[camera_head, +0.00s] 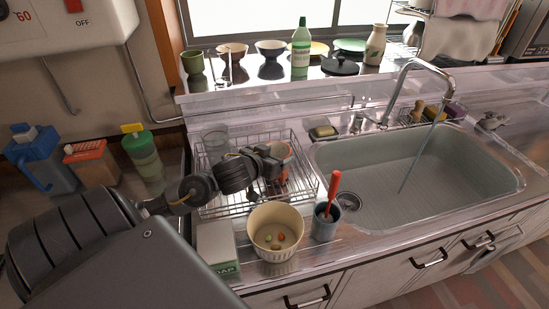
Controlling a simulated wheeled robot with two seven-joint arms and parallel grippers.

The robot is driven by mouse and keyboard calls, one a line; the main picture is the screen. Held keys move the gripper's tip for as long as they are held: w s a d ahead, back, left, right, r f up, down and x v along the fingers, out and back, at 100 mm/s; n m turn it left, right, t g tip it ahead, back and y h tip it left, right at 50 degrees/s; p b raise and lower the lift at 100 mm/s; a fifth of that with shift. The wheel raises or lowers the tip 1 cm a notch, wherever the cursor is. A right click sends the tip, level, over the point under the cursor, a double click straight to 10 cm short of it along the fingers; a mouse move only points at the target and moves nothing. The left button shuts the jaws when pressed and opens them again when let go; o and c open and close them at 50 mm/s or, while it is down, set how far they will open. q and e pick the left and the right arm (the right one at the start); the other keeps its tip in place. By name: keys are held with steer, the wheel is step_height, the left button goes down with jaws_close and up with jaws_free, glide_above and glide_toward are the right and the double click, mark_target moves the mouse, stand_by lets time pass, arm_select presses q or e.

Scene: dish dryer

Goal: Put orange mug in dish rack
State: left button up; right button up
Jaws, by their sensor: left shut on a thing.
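The orange mug (284,153) is at the wire dish rack (305,191), toward its right side. My left gripper (271,166) reaches in from the left over the rack and is shut on the mug. The gripper hides part of the mug, so I cannot tell whether the mug's base touches the rack wires. My right gripper is not in view.
The sink (400,185) with running water lies right of the rack. In front stand a cream bowl (276,232), a blue-grey cup (326,222) with a red-handled tool, and a soap box (217,246). Bottles stand at left; dishes line the window sill.

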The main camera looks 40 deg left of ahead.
arm_select(q)
steer(key=o, duration=1)
steer(key=shift+o, duration=1.1)
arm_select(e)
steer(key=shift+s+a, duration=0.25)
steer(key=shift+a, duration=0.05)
